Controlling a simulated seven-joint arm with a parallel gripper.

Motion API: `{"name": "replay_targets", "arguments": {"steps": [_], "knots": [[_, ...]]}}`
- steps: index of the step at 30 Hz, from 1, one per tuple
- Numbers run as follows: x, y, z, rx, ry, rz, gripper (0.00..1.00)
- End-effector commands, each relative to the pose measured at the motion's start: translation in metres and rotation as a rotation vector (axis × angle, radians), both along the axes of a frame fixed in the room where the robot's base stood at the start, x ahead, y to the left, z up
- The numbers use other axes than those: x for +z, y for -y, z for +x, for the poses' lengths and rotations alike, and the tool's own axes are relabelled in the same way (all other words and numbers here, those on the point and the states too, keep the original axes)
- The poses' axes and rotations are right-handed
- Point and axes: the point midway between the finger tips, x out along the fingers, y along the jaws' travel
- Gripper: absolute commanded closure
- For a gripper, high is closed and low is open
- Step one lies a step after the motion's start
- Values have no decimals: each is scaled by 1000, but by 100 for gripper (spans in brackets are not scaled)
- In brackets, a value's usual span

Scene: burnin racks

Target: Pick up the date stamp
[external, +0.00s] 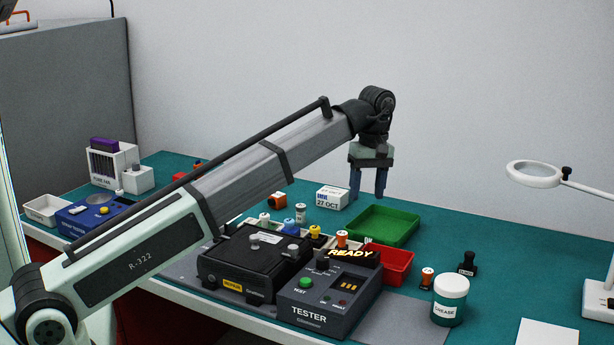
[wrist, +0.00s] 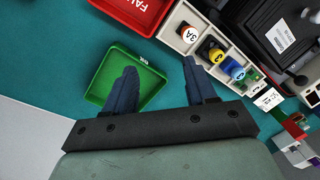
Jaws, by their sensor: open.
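A small black stamp-shaped object (external: 467,264) with a knob handle stands upright on the teal mat, right of the red bin and behind the grease jar. It looks like the date stamp, but its label is too small to read. A white block (external: 332,197) printed "27 OCT" sits behind the tester; I cannot tell whether it is a calendar or a stamp. My gripper (external: 368,192) is open and empty, pointing down above the bench, well left of the black object. In the wrist view its fingers (wrist: 160,82) hang over the green tray (wrist: 98,93). The black object is not seen there.
The red bin (external: 398,268), the tester (external: 322,303) and a black fixture box (external: 252,263) stand in front. A magnifier lamp (external: 535,174) stands right. The mat behind is clear.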

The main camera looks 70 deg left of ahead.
Motion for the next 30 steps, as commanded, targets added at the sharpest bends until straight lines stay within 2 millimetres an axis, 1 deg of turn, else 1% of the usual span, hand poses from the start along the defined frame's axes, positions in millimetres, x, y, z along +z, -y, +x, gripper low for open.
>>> {"name": "replay_targets", "arguments": {"steps": [1, 3, 5, 8, 9, 12, 15, 18, 24, 30], "knots": [[0, 19, 18, -33, -3, -1, 44], [-2, 42, 35, -82, -5, -3, 44], [-3, 61, 49, -132, -6, -5, 44], [-6, 91, 72, -240, -7, -11, 44], [-7, 104, 82, -296, -7, -15, 44], [-8, 133, 107, -466, -5, -27, 44], [-10, 149, 126, -631, 2, -38, 44], [-11, 154, 142, -796, 8, -51, 44], [-10, 151, 170, -1152, 26, -75, 44], [-6, 149, 189, -1527, 46, -91, 44]]}}
